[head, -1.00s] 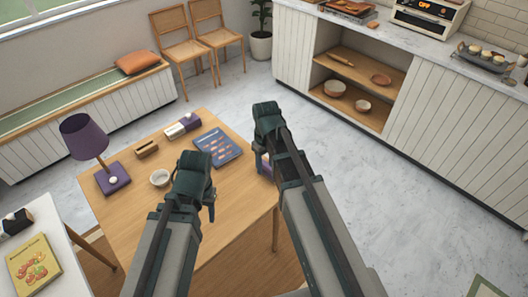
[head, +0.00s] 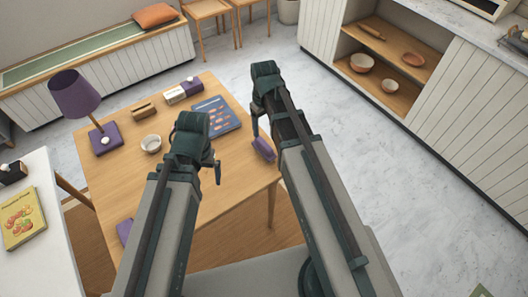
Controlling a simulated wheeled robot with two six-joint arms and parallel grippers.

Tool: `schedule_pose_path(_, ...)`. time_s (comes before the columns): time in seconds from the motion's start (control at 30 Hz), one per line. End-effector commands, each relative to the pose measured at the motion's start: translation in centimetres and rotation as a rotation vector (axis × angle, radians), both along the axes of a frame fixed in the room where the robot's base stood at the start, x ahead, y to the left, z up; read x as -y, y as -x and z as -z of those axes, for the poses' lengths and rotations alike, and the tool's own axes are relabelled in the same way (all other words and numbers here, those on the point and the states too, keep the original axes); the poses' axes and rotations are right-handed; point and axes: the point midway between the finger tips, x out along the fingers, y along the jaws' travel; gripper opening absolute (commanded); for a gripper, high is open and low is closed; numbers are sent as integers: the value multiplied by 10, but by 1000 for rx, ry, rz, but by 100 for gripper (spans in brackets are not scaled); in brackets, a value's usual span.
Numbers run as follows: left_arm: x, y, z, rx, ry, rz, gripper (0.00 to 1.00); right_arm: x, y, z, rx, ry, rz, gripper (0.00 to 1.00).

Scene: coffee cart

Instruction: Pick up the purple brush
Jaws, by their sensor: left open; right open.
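A small purple object (head: 263,149), which may be the brush, lies at the right edge of the wooden table (head: 232,190). It is partly hidden by my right arm, so I cannot be sure what it is. Another purple object (head: 125,231) lies at the table's near left edge, partly covered by my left arm. My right gripper (head: 257,118) is open, just above and left of the first purple object in the picture. My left gripper (head: 212,166) is open above the middle of the table. Neither gripper visibly holds anything.
A purple lamp (head: 75,95), a white bowl (head: 151,144), a wooden holder (head: 144,109), a purple-and-white box (head: 184,90) and a blue illustrated book (head: 213,115) occupy the table's far half. A white side table (head: 45,255) with a yellow book (head: 22,218) stands at left.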

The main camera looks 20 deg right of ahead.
Motion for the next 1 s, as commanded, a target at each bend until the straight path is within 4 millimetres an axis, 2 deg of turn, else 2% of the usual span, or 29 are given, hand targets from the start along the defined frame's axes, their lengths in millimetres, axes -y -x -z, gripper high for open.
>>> schedule_pose_path(0.03,0,0,16,0,0,0,100,0,0,16,0,0,0,70)
schedule_pose_path(0.3,0,0,51,0,0,0,100,0,0,51,0,0,0,70)
schedule_pose_path(0.67,0,0,58,0,0,0,100,0,-1,58,0,0,0,70)
schedule_pose_path(1.0,0,0,95,0,0,0,100,0,-4,95,0,0,0,70)
